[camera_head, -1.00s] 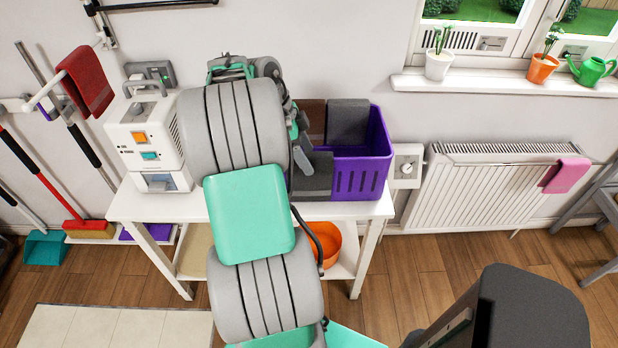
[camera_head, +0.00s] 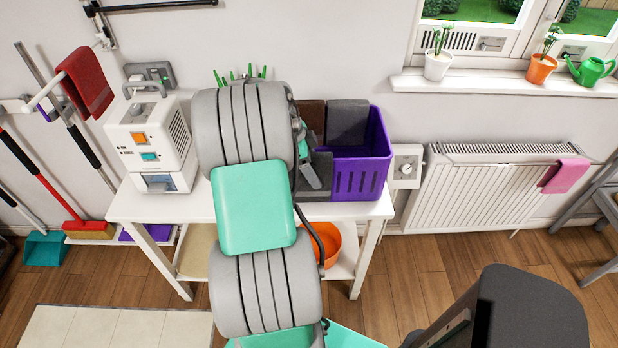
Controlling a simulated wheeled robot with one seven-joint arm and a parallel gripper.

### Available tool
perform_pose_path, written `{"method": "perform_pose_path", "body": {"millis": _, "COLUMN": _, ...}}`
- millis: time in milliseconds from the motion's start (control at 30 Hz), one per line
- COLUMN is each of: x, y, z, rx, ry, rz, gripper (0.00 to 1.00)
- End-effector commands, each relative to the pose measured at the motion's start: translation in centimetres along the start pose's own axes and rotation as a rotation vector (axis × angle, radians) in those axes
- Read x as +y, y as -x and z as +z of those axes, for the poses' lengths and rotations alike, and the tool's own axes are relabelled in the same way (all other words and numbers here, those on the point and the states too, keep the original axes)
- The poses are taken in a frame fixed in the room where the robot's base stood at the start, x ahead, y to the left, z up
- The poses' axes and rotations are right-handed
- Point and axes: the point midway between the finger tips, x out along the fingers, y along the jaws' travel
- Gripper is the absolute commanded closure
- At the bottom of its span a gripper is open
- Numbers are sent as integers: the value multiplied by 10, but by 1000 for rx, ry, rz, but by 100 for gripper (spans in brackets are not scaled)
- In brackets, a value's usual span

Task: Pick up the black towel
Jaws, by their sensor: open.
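A purple crate (camera_head: 362,180) stands on the right end of the white table. A dark grey to black cloth (camera_head: 347,120) hangs over its back wall, beside a dark brown cloth (camera_head: 312,114). Another dark grey cloth (camera_head: 322,168) lies over the crate's front left part, partly hidden by my arm. I cannot tell for sure which dark cloth is the black towel. My gripper (camera_head: 309,172) is open, mostly hidden behind my arm, and shows only in part at the crate's left side. I see no towel held.
A white appliance (camera_head: 150,145) stands on the left of the white table (camera_head: 190,208). Green spiky leaves (camera_head: 240,75) show behind my arm. An orange bucket (camera_head: 326,243) sits on the lower shelf. A radiator (camera_head: 490,185) with a pink cloth (camera_head: 565,174) is at right.

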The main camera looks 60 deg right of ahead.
Motion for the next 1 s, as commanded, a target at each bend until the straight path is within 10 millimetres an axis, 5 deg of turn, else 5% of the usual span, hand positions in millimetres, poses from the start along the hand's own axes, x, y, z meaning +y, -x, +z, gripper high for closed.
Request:
{"method": "perform_pose_path", "body": {"millis": 467, "x": 0, "y": -2, "z": 1, "rx": 0, "ry": 0, "rz": 0, "gripper": 33}}
{"method": "perform_pose_path", "body": {"millis": 1000, "x": 0, "y": -2, "z": 1, "rx": 0, "ry": 0, "rz": 0, "gripper": 77}}
